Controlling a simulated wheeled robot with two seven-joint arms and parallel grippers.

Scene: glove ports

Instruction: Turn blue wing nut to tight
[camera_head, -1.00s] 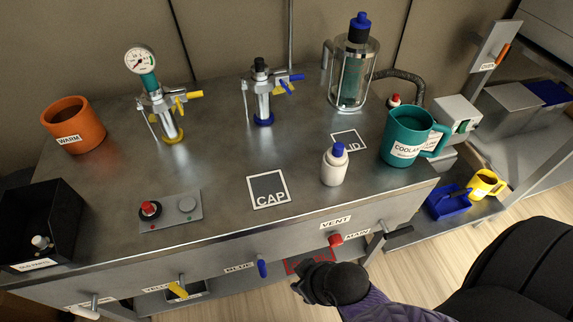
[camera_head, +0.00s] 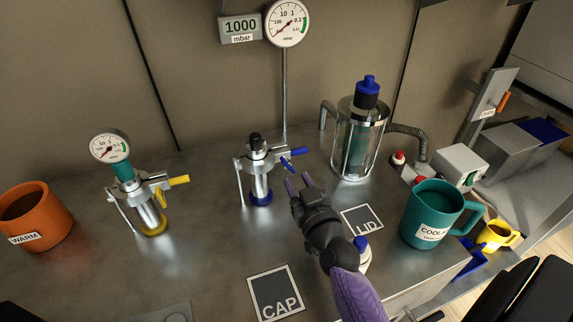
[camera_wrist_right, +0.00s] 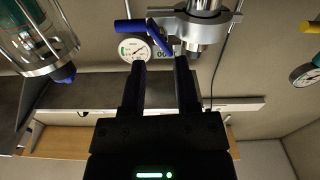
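The blue wing nut (camera_head: 287,164) sits on the clamp of the middle metal fitting (camera_head: 259,180), beside its blue lever handle (camera_head: 293,152). In the wrist view the wing nut (camera_wrist_right: 158,38) looks slanted, just beyond the fingertips, with the handle (camera_wrist_right: 130,26) to its left. My right gripper (camera_head: 298,184) is open and empty, just in front of and below the wing nut. In the wrist view its fingers (camera_wrist_right: 160,63) are spread, and I see no contact with the nut. My left gripper is not in view.
A yellow-handled fitting (camera_head: 150,212) with a gauge stands left. A caged glass vessel (camera_head: 358,138) stands right of the blue fitting. A teal mug (camera_head: 432,210), an orange mug (camera_head: 32,215) and a blue-topped white bottle (camera_head: 364,258) stand on the metal bench.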

